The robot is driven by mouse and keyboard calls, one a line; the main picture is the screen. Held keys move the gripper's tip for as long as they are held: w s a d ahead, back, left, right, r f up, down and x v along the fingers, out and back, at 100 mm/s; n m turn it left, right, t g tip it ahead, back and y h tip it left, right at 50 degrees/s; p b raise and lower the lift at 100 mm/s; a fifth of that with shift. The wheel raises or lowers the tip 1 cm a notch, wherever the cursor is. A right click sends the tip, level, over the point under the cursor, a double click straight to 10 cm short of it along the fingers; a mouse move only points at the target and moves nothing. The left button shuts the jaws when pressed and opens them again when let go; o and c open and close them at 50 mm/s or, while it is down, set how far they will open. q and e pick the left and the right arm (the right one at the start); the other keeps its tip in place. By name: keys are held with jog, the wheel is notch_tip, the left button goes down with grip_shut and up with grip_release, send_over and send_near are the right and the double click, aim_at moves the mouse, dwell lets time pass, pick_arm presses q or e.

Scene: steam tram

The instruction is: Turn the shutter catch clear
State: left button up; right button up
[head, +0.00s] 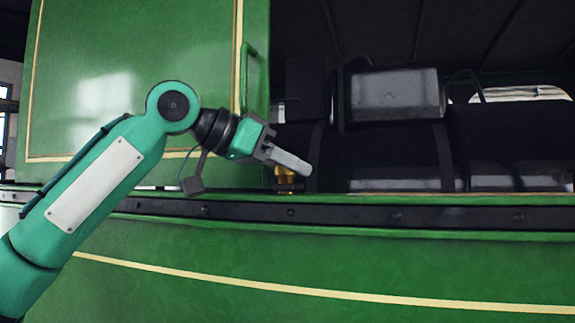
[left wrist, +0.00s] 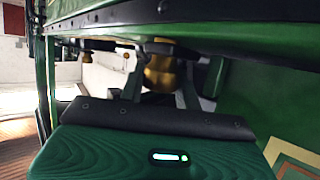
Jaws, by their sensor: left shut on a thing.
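The brass shutter catch (head: 284,173) shows as a small gold piece just above the dark ledge, partly hidden behind my left gripper (head: 304,168). In the left wrist view the rounded brass catch (left wrist: 163,72) sits between the two fingers of my left gripper (left wrist: 160,88), which is shut on it. The catch's lower part is hidden, and I cannot tell its exact angle. The green shutter panel (head: 135,80) with yellow lining and an upright green handle (head: 250,75) stands at the left. My right gripper is in neither view.
A dark riveted ledge (head: 370,211) runs along the top of the green tram side (head: 350,260). Behind it, right of the gripper, are a dark boiler (head: 420,170) and a box-shaped tank (head: 395,94). The space in front of the tram side looks clear at the right.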

pick_arm(q)
jog(key=shift+r+m+g+h, duration=0.1)
jog(key=shift+m+g+h, duration=0.6)
jog(key=shift+m+g, duration=0.75)
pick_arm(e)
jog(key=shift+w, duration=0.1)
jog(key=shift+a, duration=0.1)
pick_arm(q)
jog(key=o, duration=0.7)
jog(key=shift+c, duration=0.2)
jog(key=shift+s+a, duration=0.1)
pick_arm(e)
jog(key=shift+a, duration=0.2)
pick_arm(q)
jog(key=shift+n, duration=0.25)
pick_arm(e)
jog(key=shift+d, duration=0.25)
